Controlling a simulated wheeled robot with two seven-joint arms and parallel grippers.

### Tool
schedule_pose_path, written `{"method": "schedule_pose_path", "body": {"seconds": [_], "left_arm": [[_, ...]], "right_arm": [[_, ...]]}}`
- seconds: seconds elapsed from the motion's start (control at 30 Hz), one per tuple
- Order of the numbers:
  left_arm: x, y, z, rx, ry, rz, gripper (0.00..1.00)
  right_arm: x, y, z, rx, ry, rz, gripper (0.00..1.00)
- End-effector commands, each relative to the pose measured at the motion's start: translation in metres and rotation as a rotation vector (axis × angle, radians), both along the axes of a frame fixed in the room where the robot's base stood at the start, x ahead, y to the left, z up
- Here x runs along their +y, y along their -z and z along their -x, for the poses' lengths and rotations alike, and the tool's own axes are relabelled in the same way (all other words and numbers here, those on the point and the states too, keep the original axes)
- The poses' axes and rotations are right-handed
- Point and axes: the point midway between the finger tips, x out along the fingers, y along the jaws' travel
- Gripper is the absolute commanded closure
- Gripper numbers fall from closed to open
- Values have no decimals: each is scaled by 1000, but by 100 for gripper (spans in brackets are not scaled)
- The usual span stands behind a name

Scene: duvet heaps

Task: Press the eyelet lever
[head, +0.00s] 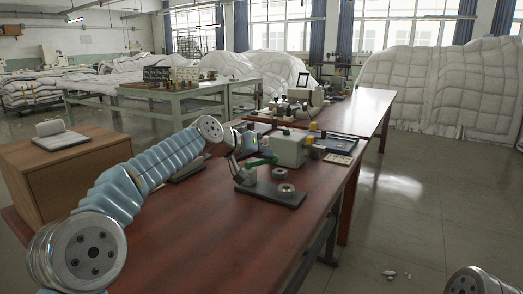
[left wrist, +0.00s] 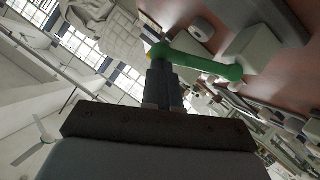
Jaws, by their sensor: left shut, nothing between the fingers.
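The eyelet press stands on the near table, with a dark base plate (head: 270,194) and a green lever (head: 262,161). The lever also shows in the left wrist view (left wrist: 208,65), crossing just beyond my fingertips. My left gripper (head: 241,149) is at the press, close to the lever. In the left wrist view the left gripper (left wrist: 160,66) is shut, with nothing between its fingers. Its tips overlap the lever's edge in that view; I cannot tell whether they touch it. My right gripper is out of view.
A pale green box-like machine (head: 290,149) stands just behind the press. A round metal piece (head: 286,190) is on the press's base plate. A wooden cabinet (head: 75,165) stands at the left. The red-brown tabletop (head: 215,235) is clear in front.

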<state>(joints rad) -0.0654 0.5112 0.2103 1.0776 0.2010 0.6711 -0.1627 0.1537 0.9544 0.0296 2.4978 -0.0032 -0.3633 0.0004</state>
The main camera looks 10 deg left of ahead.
Motion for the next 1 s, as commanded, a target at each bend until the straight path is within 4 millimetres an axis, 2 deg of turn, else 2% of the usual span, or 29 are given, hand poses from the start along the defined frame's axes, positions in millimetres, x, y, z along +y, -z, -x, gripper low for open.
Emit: {"method": "schedule_pose_path", "body": {"seconds": [0.3,1.0], "left_arm": [[-5,10,2,10,-1,10,100],[-6,9,4,12,1,11,100]], "right_arm": [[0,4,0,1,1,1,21],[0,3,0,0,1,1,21]]}}
